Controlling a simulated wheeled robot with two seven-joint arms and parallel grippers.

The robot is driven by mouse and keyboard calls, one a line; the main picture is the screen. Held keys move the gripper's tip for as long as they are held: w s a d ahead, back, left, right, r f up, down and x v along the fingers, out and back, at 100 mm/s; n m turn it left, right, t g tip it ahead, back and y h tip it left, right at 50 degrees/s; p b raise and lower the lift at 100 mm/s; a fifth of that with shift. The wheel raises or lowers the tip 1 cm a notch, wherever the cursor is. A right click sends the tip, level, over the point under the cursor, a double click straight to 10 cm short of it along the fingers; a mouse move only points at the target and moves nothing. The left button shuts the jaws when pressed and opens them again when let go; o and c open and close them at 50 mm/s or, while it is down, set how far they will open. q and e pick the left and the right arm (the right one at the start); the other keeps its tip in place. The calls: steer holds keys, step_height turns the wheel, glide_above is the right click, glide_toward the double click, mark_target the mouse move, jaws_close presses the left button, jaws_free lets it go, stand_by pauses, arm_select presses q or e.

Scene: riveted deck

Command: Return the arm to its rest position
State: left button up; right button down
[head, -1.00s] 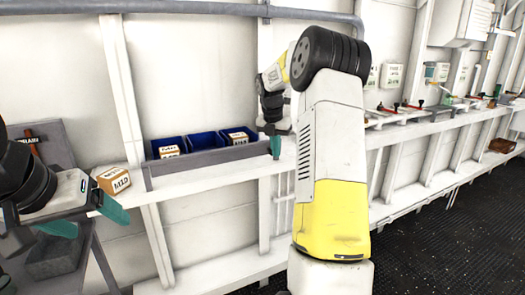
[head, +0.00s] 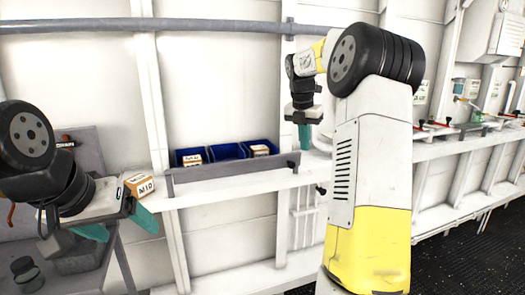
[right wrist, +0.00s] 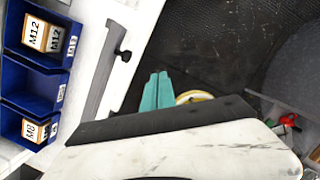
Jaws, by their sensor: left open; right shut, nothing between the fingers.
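My right arm spans the middle of the head view. Its gripper (head: 304,138) hangs to the right of the blue bins (head: 227,150), fingers pointing down, clear of them. In the right wrist view the two teal fingers (right wrist: 156,92) are together with nothing between them. My left gripper (head: 118,225) is at the left of the head view, its two teal fingers apart. A small cardboard box (head: 138,186), its label seeming to read M10, shows just behind the left gripper; contact cannot be told.
The left bin holds a box (head: 192,159) and the right bin another (head: 260,150); the middle bin looks empty. The bins sit behind a grey rail on a white wall ledge (head: 235,184). Red-handled fittings (head: 435,124) line the ledge farther right. Dark floor (head: 475,254) is open at lower right.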

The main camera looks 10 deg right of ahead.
steer(key=s+a+r+m+t+y, duration=0.1)
steer(key=s+a+r+m, duration=0.1)
steer(key=s+a+m, duration=0.5)
steer(key=s+a+r+m+t+y, duration=0.1)
steer(key=s+a+r+m, duration=0.1)
steer(key=s+a+m, duration=0.55)
steer(key=s+a+f+m+t+y, duration=0.1)
steer(key=s+a+f+m, duration=0.1)
steer(key=s+m, duration=0.4)
steer(key=s+a+f+m+t+y, duration=0.1)
steer(key=s+f+m, duration=0.3)
steer(key=s, duration=0.6)
steer(key=shift+s+a+f+m, duration=0.15)
steer(key=shift+a+m, duration=0.2)
steer(key=shift+m, duration=0.5)
